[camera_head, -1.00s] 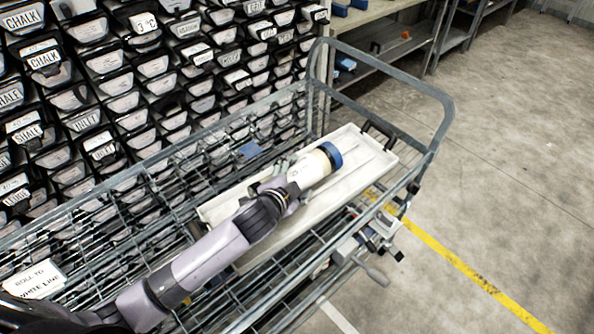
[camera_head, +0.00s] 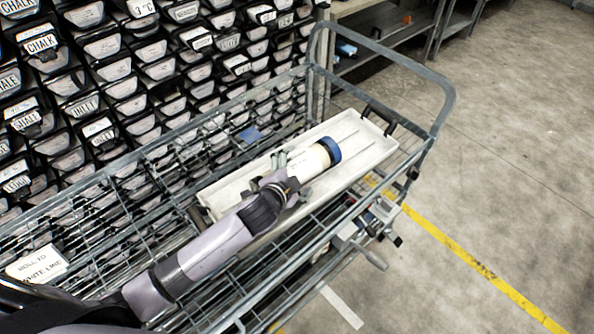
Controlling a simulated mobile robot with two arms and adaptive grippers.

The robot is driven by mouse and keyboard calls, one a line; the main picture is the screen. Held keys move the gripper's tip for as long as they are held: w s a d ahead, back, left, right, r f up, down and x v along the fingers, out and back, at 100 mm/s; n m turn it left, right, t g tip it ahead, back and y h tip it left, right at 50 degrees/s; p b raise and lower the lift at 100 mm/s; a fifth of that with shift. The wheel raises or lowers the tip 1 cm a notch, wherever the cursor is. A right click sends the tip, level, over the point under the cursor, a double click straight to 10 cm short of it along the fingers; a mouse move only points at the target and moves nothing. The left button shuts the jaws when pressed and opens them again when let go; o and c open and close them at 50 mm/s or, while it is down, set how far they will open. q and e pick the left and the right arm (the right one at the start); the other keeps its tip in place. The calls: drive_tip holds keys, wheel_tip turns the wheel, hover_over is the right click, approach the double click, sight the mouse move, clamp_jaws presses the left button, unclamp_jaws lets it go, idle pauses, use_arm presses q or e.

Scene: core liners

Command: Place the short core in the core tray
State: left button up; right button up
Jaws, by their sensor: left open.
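The short core (camera_head: 309,163) is a pale cylinder with a blue end cap. It lies in or just over the long white core tray (camera_head: 362,153), which rests on the wire cart. My left gripper (camera_head: 286,170) is at the near end of the core, with its fingers on either side of it. Its jaws are open. My left arm hides the near part of the tray, and I cannot tell whether the core touches the tray floor. My right gripper is not in view.
The wire cart (camera_head: 446,95) has raised rails around the tray. A wall of labelled drawers (camera_head: 110,75) stands behind it on the left. A metal shelf (camera_head: 385,22) is at the back. Open concrete floor with a yellow line (camera_head: 470,265) lies to the right.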

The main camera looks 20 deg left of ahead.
use_arm(q)
drive_tip(key=shift+s, duration=0.1)
drive_tip(key=v, duration=1.2)
drive_tip(key=shift+b, duration=0.4)
